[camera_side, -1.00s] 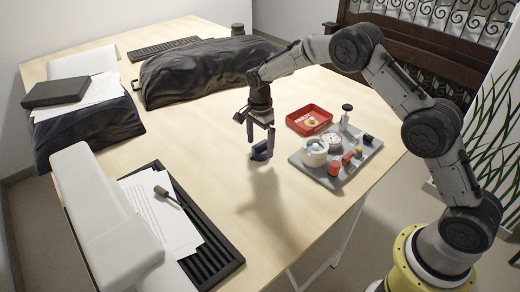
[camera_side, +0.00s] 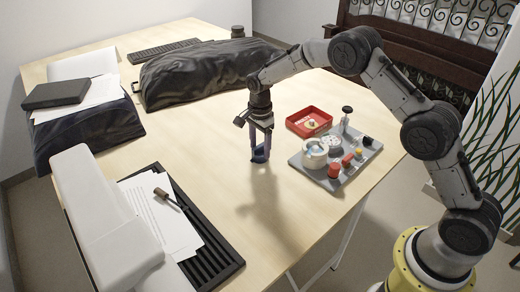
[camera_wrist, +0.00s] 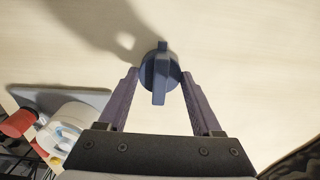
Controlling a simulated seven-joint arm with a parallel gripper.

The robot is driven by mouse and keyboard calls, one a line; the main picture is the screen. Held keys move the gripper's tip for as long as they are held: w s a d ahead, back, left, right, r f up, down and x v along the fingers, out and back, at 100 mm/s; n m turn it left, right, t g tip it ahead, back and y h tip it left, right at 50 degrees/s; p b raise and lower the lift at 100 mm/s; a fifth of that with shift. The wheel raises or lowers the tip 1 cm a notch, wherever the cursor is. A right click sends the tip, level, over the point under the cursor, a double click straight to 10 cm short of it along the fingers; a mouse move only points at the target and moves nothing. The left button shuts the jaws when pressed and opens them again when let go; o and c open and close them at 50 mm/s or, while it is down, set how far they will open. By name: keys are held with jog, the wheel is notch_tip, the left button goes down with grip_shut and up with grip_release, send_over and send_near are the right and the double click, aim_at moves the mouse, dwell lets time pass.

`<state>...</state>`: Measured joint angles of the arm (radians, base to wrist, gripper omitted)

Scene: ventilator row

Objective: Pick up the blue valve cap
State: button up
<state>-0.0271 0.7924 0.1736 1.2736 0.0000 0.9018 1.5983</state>
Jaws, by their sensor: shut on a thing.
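The blue valve cap (camera_side: 261,155) is a dark blue round piece with a raised bar across it. My gripper (camera_side: 260,152) is shut on it and holds it above the bare table, left of the grey tray. In the wrist view the cap (camera_wrist: 160,72) sits between the two fingertips of my gripper (camera_wrist: 160,78), with its bar pointing towards the wrist. Parts of its sides are hidden by the fingers.
The grey tray (camera_side: 322,178) carries a white cup (camera_side: 314,153), a red cylinder (camera_side: 334,169) and several small parts. A red tray (camera_side: 309,121) stands behind it. A black grille (camera_side: 215,262) with papers lies front left. Table around the gripper is clear.

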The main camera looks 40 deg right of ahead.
jog(key=shift+r, duration=0.1)
jog(key=shift+r, duration=0.55)
notch_tip(320, 180, up, 2)
jog(key=shift+s+r, duration=0.1)
jog(key=shift+r, duration=0.1)
jog(key=s+r, duration=0.9)
jog(key=s, duration=0.5)
send_near(316, 147)
jog(key=shift+f, duration=1.55)
jog(key=shift+f, duration=1.75)
dwell(0.8)
dwell(0.4)
